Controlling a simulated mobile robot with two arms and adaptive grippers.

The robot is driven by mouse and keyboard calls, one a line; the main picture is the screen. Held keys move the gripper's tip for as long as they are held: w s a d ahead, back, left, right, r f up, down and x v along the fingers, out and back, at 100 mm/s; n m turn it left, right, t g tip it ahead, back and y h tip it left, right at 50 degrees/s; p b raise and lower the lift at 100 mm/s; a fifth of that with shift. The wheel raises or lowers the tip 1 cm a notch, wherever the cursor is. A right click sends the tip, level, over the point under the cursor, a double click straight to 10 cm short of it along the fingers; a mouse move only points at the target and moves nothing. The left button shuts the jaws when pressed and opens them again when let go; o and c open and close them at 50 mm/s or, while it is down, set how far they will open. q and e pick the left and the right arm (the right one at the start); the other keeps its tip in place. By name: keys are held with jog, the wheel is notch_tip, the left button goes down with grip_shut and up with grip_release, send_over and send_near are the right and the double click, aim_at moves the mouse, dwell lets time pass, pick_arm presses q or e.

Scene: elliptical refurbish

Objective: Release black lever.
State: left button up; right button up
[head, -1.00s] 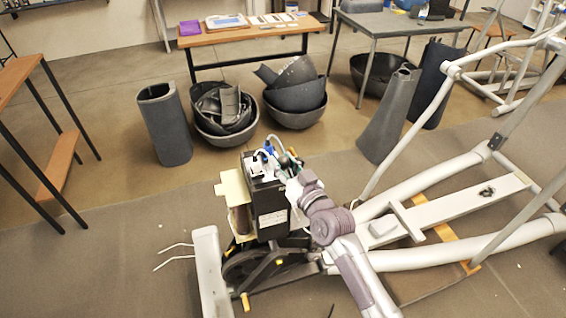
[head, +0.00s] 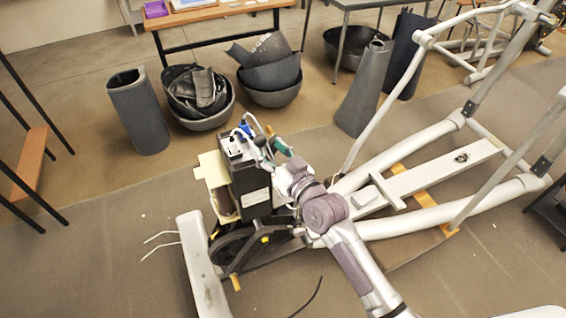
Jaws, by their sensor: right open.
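The stripped elliptical machine stands on the grey mat, with a black upright box (head: 249,190) above its black flywheel (head: 232,243). My right arm comes in from the lower right. My right gripper (head: 276,158) is open at the upper right side of the black box, beside white cables and a teal part. I cannot tell whether it touches anything there. A black lever cannot be made out clearly among these parts. My left gripper is not in view.
The machine's white rails (head: 400,222) and front foot (head: 203,270) lie around the box. Removed dark covers (head: 140,112) and bowl-shaped shells (head: 270,80) stand behind. A wooden table (head: 215,14) is at the back. Floor at lower left is clear.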

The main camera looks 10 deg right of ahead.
jog(key=v, duration=0.8)
jog(key=shift+w+r, duration=0.1)
jog(key=s+d+f+g+h, duration=0.2)
jog(key=s+d+f, duration=0.1)
jog(key=f, duration=0.9)
jog(key=s+d+f+m+g+h, duration=0.1)
jog(key=s+d+f+g+h, duration=0.15)
jog(key=f, duration=0.95)
jog(key=s+d+f+g+h, duration=0.15)
jog(key=s+d+f, duration=0.25)
jog(key=f, duration=0.8)
jog(key=s+d+f+g+h, duration=0.1)
jog(key=s+d+f+g, duration=0.1)
jog(key=s+f, duration=0.4)
jog(key=s+d+f+g+h, duration=0.1)
jog(key=s+d+f+g, duration=0.2)
jog(key=s+f, duration=0.4)
jog(key=s+d+f+g, duration=0.3)
jog(key=s+f, duration=0.3)
jog(key=s, duration=1.4)
jog(key=shift+s+f+g+h, duration=0.25)
jog(key=shift+s+g+h, duration=0.1)
jog(key=shift+g+h, duration=0.05)
